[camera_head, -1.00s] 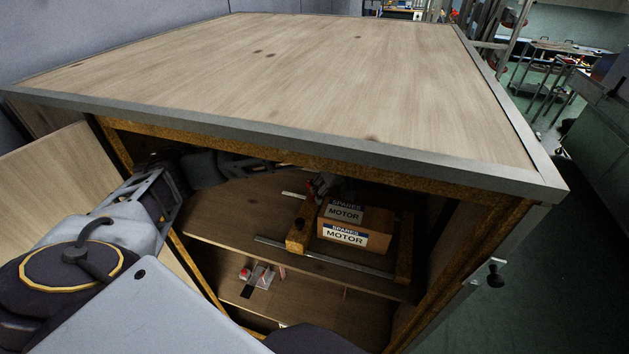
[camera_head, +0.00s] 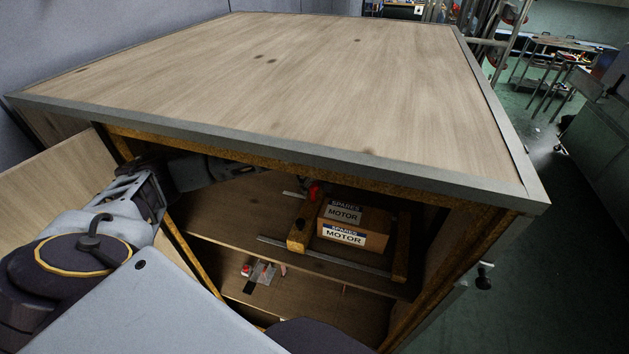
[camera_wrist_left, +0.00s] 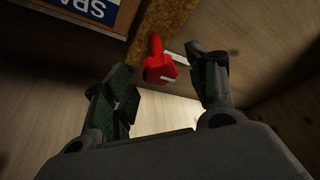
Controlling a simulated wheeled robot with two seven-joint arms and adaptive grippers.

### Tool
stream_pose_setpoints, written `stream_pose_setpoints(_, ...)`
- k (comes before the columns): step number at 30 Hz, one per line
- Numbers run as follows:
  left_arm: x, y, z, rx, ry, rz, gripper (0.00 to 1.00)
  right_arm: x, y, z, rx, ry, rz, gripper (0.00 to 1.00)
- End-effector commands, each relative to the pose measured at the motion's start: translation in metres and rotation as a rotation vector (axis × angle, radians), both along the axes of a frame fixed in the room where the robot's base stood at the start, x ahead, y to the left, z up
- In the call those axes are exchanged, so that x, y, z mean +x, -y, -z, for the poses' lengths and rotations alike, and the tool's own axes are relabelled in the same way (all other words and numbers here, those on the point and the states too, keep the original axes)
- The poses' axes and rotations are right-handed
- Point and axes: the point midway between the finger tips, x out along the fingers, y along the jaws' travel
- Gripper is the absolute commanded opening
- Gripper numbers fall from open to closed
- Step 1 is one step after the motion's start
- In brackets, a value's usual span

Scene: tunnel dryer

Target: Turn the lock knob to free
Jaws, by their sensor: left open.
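The red lock knob (camera_head: 314,190) shows inside the cabinet at the far end of a wooden clamp bar (camera_head: 299,235), beside the stacked spares boxes. In the left wrist view the red knob (camera_wrist_left: 158,66) has a raised lever and sits by a pale metal rail. My left gripper (camera_wrist_left: 163,74) is open, with one finger on each side of the knob in that picture; I cannot tell whether it touches. In the head view my left arm (camera_head: 200,172) reaches in under the cabinet top, and its fingers are not clear there. My right gripper is not in view.
The cabinet top edge (camera_head: 280,150) overhangs the opening. A door (camera_head: 60,185) stands open at left. Small items (camera_head: 260,272) lie on the lower shelf.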

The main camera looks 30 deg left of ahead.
Motion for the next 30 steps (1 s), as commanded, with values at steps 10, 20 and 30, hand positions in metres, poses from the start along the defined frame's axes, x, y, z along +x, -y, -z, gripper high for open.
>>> stream_pose_setpoints(10, 0.0005, -0.0008, 0.0041, 0.0, 0.0, 0.001, 0.58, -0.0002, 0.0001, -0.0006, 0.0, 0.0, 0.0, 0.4)
stream_pose_setpoints(20, 0.0005, -0.0008, 0.0039, 0.0, 0.0, 0.001, 0.22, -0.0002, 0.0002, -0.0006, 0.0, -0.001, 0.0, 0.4)
stream_pose_setpoints(30, 0.0009, -0.0008, 0.0038, 0.0, 0.0, -0.014, 0.12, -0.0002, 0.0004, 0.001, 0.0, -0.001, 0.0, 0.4)
